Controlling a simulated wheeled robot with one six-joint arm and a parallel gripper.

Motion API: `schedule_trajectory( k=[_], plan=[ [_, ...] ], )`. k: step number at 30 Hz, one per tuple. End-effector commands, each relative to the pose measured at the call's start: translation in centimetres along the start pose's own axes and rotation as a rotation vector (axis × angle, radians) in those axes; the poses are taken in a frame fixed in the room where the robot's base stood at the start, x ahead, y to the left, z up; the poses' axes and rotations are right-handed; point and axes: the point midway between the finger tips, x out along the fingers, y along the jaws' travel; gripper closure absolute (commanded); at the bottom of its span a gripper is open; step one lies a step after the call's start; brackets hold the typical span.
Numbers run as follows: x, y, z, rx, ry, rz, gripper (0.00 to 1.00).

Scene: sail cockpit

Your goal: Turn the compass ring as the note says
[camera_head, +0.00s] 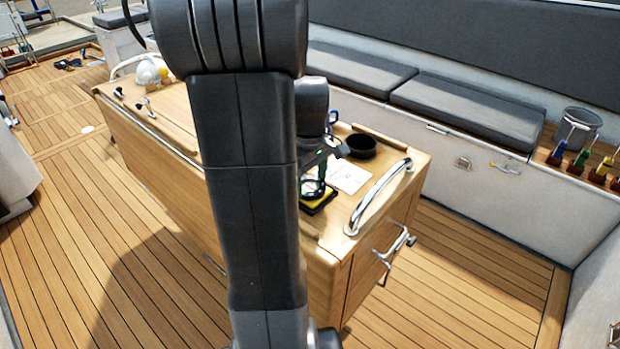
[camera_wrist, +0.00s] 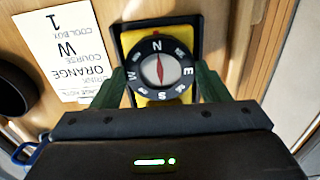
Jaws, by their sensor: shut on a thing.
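The compass (camera_wrist: 160,70) has a black ring with white letters on a yellow and black base; it also shows in the head view (camera_head: 318,203). In the wrist view N is at the top of the ring, S at the bottom, W at the left and E at the right. The red needle points up. My gripper (camera_wrist: 160,78) is shut on the ring, with a green finger at each side. The white note (camera_wrist: 70,45) lies left of the compass, upside down, and reads "COURSE W", "COOLBOX 1" and "ORANGE"; smaller print is unclear.
A round black holder (camera_head: 361,146) stands beyond the note. A metal handrail (camera_head: 378,196) runs along the right end of the wooden console (camera_head: 170,112). Several coloured-handled items (camera_head: 580,158) and a grey bucket (camera_head: 582,125) are at the far right. The teak deck around is mostly clear.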

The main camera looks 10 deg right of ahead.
Motion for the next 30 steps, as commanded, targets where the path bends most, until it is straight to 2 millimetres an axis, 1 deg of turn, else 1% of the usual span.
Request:
schedule_trajectory(
  k=[8, 24, 30],
  plan=[
    [-0.07, 0.03, -0.02, 0.130, 0.000, 0.001, 0.54],
    [-0.07, 0.01, 0.00, 0.605, 0.000, 0.000, 0.54],
    [-0.05, 0.01, 0.00, 0.746, 0.000, 0.000, 0.54]
  ],
)
